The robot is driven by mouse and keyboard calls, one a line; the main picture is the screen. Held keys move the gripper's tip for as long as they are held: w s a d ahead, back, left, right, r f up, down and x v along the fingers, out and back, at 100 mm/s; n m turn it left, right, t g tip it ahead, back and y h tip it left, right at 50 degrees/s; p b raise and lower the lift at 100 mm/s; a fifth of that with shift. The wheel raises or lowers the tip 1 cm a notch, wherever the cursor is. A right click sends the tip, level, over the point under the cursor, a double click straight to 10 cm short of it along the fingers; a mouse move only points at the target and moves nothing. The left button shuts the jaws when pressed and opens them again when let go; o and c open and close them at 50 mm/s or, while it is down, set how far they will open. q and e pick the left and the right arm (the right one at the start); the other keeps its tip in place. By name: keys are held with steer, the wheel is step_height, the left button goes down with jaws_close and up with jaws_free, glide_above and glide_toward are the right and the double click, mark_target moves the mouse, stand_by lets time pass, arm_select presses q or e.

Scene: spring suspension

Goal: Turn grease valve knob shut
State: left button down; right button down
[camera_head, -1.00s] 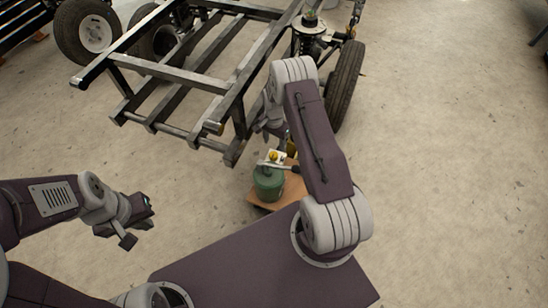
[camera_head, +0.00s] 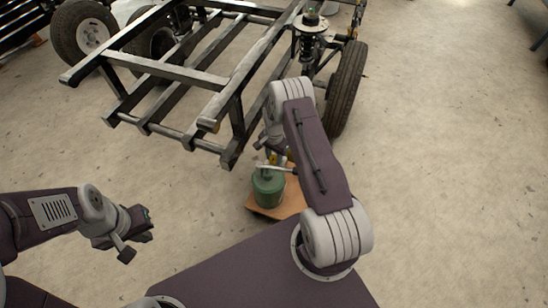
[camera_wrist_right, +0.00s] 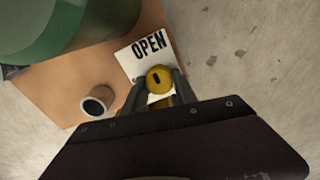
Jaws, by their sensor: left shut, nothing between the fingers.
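The yellow round knob (camera_wrist_right: 159,79) with a dark slot shows in the right wrist view, beside a white label reading OPEN (camera_wrist_right: 147,48). My right gripper (camera_wrist_right: 159,88) has its two dark fingers apart, one on each side of the knob. Whether they press on it or leave a gap I cannot tell. In the head view my right gripper (camera_head: 273,147) is above the green canister (camera_head: 268,188), and it mostly hides the knob. My left gripper (camera_head: 135,244) is shut and empty over the floor at the left, well away from the canister.
The canister stands on a brown board (camera_head: 282,208) on the concrete floor. A dark metal chassis frame (camera_head: 180,72) with wheels is just behind, its near corner close to my right gripper. A short cup-like cylinder (camera_wrist_right: 95,106) is on the board. The floor at right is clear.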

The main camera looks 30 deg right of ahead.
mark_target(273, 157)
steer(key=n+p, duration=0.2)
steer(key=n, duration=0.1)
steer(key=shift+r, duration=0.15)
steer(key=n+p, duration=0.2)
steer(key=n, duration=0.3)
steer(key=shift+a, duration=0.1)
steer(key=n+p, duration=0.1)
steer(key=n, duration=0.4)
steer(key=shift+a+n+p, duration=0.15)
steer(key=shift+n+p, duration=0.25)
steer(key=shift+n, duration=2)
steer(key=c, duration=1)
jaws_free()
steer(key=shift+o, duration=0.2)
step_height(273, 157, up, 9)
steer(key=p, duration=0.5)
steer(key=shift+p, duration=0.35)
